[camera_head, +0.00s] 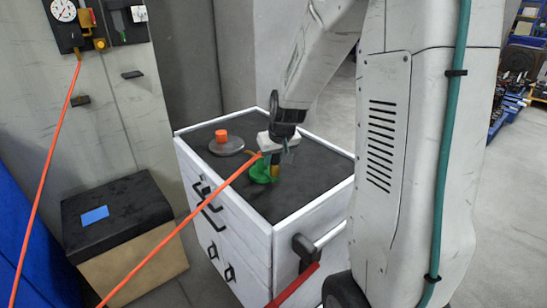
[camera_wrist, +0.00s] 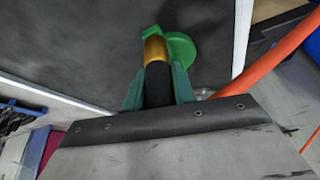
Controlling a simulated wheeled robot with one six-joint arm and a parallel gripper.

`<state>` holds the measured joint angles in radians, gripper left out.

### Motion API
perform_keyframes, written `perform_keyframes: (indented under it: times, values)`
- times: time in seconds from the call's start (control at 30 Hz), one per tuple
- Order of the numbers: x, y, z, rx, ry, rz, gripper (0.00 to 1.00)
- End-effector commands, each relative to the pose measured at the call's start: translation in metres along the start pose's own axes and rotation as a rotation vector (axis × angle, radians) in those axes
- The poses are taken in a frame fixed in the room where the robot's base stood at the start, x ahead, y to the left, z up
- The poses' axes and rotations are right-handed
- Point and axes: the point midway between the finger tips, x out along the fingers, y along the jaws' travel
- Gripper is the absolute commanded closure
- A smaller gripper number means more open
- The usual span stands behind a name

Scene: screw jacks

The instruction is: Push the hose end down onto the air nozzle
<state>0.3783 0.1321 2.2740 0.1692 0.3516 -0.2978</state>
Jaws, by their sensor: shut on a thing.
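My gripper (camera_head: 276,157) points down over the cart top, at the near end of the orange hose (camera_head: 200,210). In the wrist view its green fingers (camera_wrist: 158,90) are shut on the black hose end (camera_wrist: 157,80). A brass-coloured collar (camera_wrist: 154,48) shows just beyond the fingertips, against a green jack (camera_wrist: 181,48) with a round part. The green jack also shows under the gripper in the head view (camera_head: 261,173). The air nozzle is not clearly seen. I cannot tell whether the hose end touches it or is seated on it.
The white drawer cart (camera_head: 250,245) has a dark top with a raised white rim. A grey disc with an orange knob (camera_head: 221,136) stands at its back left. A gauge panel (camera_head: 64,12) hangs on the left wall. A dark-topped box (camera_head: 118,215) stands left of the cart.

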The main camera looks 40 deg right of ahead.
Motion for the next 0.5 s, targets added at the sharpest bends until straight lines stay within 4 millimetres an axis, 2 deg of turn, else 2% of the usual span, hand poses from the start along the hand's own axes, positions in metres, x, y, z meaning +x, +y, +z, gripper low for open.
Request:
perform_keyframes:
  times: [0.03,0.07,0.1,0.13,0.4,0.5]
  values:
    - [0.0006,0.0000,0.0002,0.000,0.000,0.000,1.00]
    - [0.0004,0.0000,0.0000,0.000,0.001,0.000,0.66]
    - [0.0004,0.0000,0.0000,0.000,0.001,0.000,0.54]
    - [0.0004,0.0000,0.0000,0.000,0.000,0.000,0.48]
    - [-0.0002,0.0000,0.0002,0.000,0.000,0.000,0.48]
    - [-0.0065,0.0001,-0.0003,-0.001,0.002,0.000,0.48]
